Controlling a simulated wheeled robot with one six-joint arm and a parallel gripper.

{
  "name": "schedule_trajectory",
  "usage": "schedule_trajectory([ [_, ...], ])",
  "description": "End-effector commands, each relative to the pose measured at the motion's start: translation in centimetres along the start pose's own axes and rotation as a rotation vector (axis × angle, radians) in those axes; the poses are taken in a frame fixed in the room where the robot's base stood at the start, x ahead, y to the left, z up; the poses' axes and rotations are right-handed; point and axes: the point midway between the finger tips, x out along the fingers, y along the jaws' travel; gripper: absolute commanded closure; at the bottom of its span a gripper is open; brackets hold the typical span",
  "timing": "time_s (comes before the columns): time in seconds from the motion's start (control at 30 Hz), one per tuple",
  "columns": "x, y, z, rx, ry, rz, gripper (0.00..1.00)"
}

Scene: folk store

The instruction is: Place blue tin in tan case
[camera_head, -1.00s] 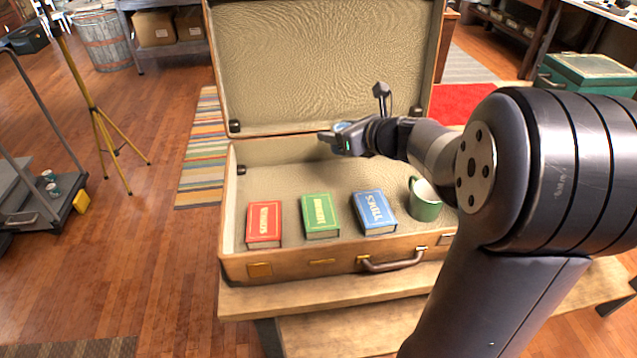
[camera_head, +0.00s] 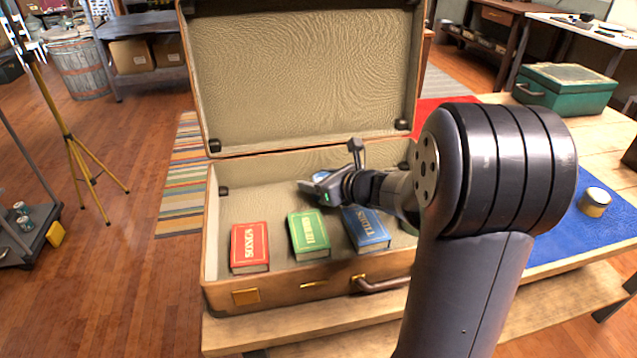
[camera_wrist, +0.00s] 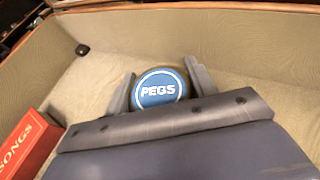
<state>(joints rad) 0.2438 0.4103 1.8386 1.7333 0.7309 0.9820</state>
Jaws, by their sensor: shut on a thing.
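The blue tin (camera_wrist: 158,90) has a round blue lid reading PEGS. In the wrist view it sits between the two fingers of my gripper (camera_wrist: 160,88), which is shut on it. In the head view my gripper (camera_head: 312,186) is inside the open tan case (camera_head: 330,292), toward its back, behind the books. The tin is mostly hidden there; a bit of blue shows by the fingers. The case floor lies under the tin; I cannot tell whether the tin touches it.
In the case lie a red book (camera_head: 249,246), a green book (camera_head: 309,235) and a blue book (camera_head: 365,229). The raised lid (camera_head: 300,75) stands behind. A second tin (camera_head: 594,202) stands on a blue mat (camera_head: 560,235) at right, near a green case (camera_head: 565,88).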

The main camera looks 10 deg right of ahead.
Motion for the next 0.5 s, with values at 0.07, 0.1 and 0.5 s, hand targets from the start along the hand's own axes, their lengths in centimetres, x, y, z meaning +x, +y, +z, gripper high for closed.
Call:
schedule_trajectory([
  [0.07, -0.04, -0.01, 0.12, -0.001, -0.001, 0.000, 0.71],
  [0.1, -0.04, -0.01, 0.12, -0.001, -0.001, 0.000, 0.71],
  [0.5, 0.07, -0.01, -0.16, -0.001, 0.000, -0.001, 0.32],
])
